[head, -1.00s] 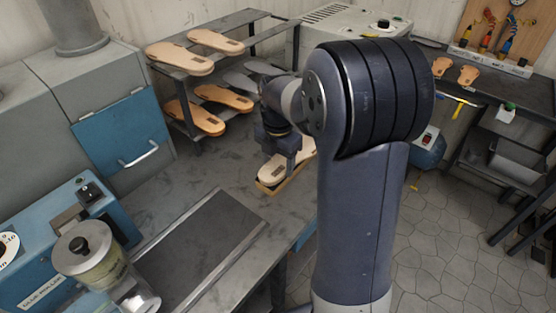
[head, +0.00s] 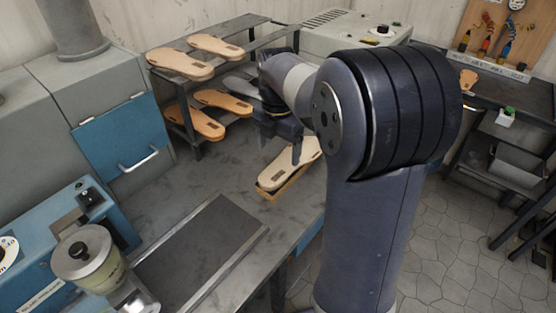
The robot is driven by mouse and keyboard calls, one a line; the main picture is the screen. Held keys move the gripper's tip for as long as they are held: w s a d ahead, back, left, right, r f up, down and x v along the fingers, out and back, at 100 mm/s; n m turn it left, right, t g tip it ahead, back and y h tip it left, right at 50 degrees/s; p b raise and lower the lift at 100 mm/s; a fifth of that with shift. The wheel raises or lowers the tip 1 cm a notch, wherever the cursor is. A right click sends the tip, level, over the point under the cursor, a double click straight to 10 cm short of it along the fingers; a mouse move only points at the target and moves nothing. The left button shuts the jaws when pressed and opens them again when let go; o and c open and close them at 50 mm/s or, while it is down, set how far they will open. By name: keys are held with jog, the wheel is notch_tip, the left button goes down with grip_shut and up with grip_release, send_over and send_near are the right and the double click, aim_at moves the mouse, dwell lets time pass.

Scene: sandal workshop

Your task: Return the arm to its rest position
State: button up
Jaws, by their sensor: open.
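My gripper (head: 296,153) hangs over the metal bench, just above or at the near sole (head: 286,168); a finger shows in front of the sole, and I cannot tell whether it touches. The jaws are open, though the far finger is partly hidden. The sole is pale on top, with a tan layer beneath it, and lies tilted across the bench. My arm stands upright at the right of the view and bends over toward the bench, hiding part of the rack behind it.
A two-level rack (head: 262,42) with several soles stands behind the gripper. A blue glue roller machine (head: 48,262) with a glue pot is at front left, beside a dark mat (head: 200,250). A tool bench (head: 520,100) is at right. Bare bench (head: 215,172) lies left of the sole.

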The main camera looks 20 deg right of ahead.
aim_at(278, 171)
notch_tip(278, 171, up, 4)
jog(key=shift+r, duration=0.1)
dwell(0.4)
notch_tip(278, 171, down, 11)
jog(key=shift+r, duration=0.3)
jog(key=shift+r, duration=0.1)
dwell(0.4)
